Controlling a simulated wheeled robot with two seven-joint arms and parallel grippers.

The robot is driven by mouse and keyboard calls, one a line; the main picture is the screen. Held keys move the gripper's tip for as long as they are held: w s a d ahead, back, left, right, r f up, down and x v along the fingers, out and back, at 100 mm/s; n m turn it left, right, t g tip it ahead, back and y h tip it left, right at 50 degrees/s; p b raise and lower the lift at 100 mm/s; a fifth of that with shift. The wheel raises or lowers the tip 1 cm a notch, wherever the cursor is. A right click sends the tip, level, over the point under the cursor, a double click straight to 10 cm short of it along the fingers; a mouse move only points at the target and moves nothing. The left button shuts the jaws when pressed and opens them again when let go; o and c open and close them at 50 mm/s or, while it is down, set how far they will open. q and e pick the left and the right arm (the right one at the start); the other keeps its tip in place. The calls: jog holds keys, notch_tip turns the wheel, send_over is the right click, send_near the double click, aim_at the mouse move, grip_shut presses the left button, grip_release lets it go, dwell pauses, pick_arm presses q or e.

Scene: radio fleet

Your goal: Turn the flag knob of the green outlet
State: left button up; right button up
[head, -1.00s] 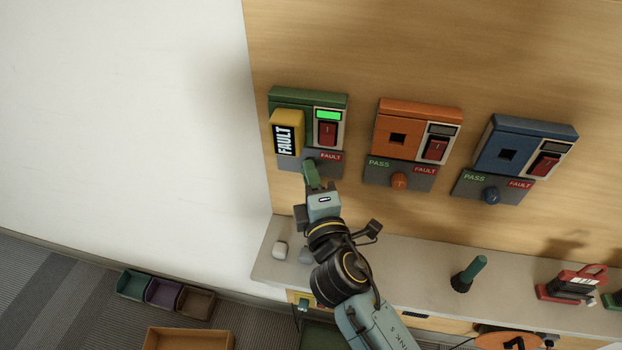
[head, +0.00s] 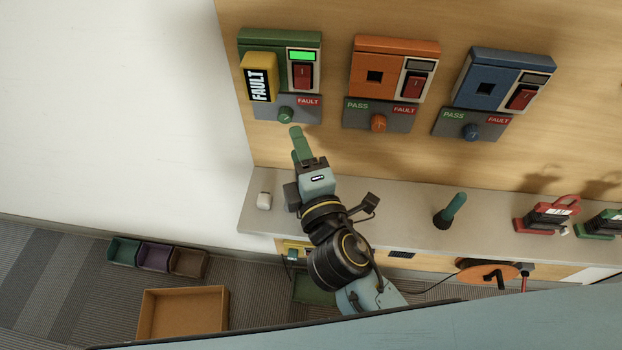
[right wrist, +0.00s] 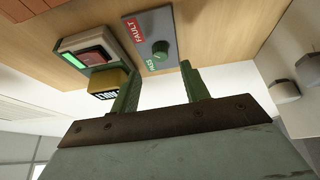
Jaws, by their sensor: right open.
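The green outlet (head: 250,42) is on the wooden wall panel, with a lit green display and a red switch. A yellow FAULT block (head: 258,79) sits on its left side. Below is a grey plate with the green flag knob (head: 286,115), also seen in the right wrist view (right wrist: 160,47) between PASS and FAULT labels. I cannot tell clearly which label the knob points to. My right gripper (head: 296,134) is open and empty, its green fingers just below and apart from the knob; they also show in the right wrist view (right wrist: 161,84). My left gripper is out of view.
Orange (head: 393,60) and blue (head: 500,75) outlets with similar knobs are to the right. An open box (head: 182,312) is on the floor.

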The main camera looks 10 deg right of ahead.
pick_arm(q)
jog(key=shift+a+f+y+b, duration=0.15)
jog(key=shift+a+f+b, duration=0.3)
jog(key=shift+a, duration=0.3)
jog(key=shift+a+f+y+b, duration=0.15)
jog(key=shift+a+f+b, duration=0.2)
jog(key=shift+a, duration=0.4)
pick_arm(e)
jog(key=s+d, duration=0.1)
jog(key=s, duration=0.6)
jog(key=shift+f, duration=0.15)
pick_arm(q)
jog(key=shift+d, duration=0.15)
pick_arm(e)
jog(key=shift+d, duration=0.1)
